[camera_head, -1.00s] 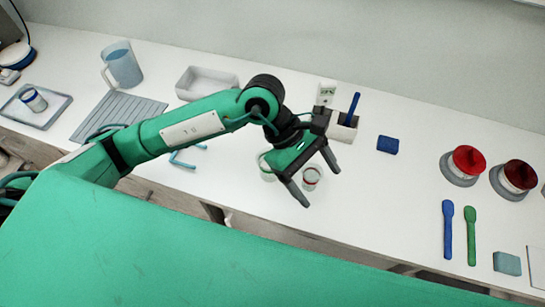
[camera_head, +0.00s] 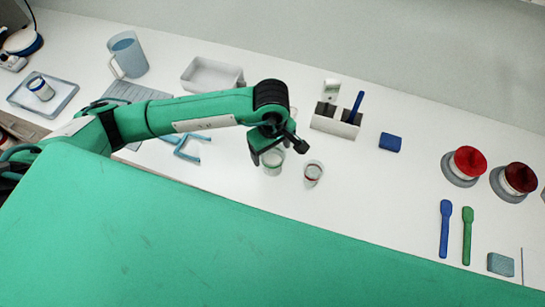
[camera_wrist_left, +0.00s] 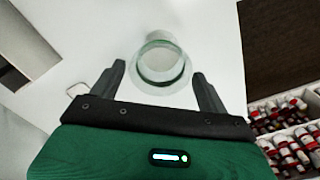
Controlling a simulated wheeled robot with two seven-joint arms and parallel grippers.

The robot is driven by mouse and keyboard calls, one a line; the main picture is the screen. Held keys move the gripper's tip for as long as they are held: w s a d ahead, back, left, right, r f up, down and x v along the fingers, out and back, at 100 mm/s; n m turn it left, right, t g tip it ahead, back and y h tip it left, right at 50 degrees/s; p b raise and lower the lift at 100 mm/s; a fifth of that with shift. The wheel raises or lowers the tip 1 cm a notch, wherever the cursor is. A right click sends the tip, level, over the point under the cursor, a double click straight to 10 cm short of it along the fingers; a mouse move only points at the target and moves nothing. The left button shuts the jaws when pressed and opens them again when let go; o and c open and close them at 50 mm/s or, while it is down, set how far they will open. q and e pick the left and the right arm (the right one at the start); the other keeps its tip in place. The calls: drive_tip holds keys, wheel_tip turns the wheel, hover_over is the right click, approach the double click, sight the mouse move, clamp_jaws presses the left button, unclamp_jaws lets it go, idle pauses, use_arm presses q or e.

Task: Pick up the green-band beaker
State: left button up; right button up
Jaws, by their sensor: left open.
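The green-band beaker (camera_head: 272,166) stands on the white counter in the head view, partly hidden behind my left gripper (camera_head: 278,150). In the left wrist view the clear beaker (camera_wrist_left: 162,62) with a greenish rim lies ahead, between and just beyond the two fingertips of my left gripper (camera_wrist_left: 160,85). The gripper is open, and no contact with the beaker can be made out. My right gripper is not in view.
A holder (camera_head: 334,121) with a blue tool stands behind. A blue block (camera_head: 389,142) and red-topped jars (camera_head: 466,163) are to the right. A white tray (camera_head: 211,74), a jug (camera_head: 128,56) and a blue wire frame (camera_head: 184,150) are to the left.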

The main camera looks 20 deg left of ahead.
sight(272, 160)
use_arm(q)
wheel_tip(272, 160, down, 5)
drive_tip(key=shift+f+p, duration=0.1)
drive_tip(key=shift+p, duration=0.85)
drive_tip(key=shift+f, duration=0.25)
drive_tip(key=c, duration=0.7)
drive_tip(key=shift+c, duration=0.2)
